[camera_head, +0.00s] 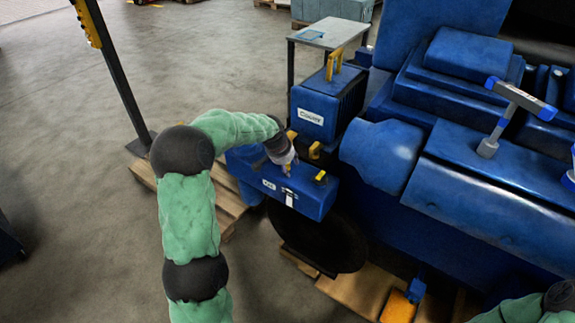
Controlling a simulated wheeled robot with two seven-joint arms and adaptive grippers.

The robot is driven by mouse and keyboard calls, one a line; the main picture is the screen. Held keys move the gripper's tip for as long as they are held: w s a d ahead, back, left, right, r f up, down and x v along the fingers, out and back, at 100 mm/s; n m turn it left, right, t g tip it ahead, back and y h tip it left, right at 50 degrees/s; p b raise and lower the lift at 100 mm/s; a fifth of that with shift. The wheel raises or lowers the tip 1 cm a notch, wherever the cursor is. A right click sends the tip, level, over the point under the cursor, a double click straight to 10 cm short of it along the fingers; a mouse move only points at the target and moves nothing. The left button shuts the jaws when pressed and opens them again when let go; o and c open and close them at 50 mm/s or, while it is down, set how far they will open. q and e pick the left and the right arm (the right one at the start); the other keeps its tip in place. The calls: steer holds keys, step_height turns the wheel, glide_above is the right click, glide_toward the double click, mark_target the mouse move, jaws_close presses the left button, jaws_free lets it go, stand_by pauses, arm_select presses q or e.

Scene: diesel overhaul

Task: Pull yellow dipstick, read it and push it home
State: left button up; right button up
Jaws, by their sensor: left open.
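My left gripper (288,168) is at the top of a low blue box (262,187) on the engine's near side, and it is open. Small yellow parts show around it: one yellow piece (314,150) just right of the wrist and another (320,176) on the box's right end. I cannot tell which yellow part is the dipstick, or whether the fingers touch one. A white label and a pale upright strip (289,198) are on the box's front face. My right gripper is out of view; only part of my right arm shows at the lower right.
A labelled blue box (325,105) with a yellow handle (334,65) stands behind. The big blue engine (500,170) fills the right, with a grey-and-blue T-shaped tool (510,110) on it. A grey table (328,33) is behind. Open floor (70,150) lies left.

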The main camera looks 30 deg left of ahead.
arm_select(q)
jaws_close()
step_height(320, 180, up, 11)
steer(key=p, duration=0.6)
steer(key=shift+f, duration=0.1)
jaws_free()
steer(key=v, duration=1.2)
steer(key=shift+w, duration=0.1)
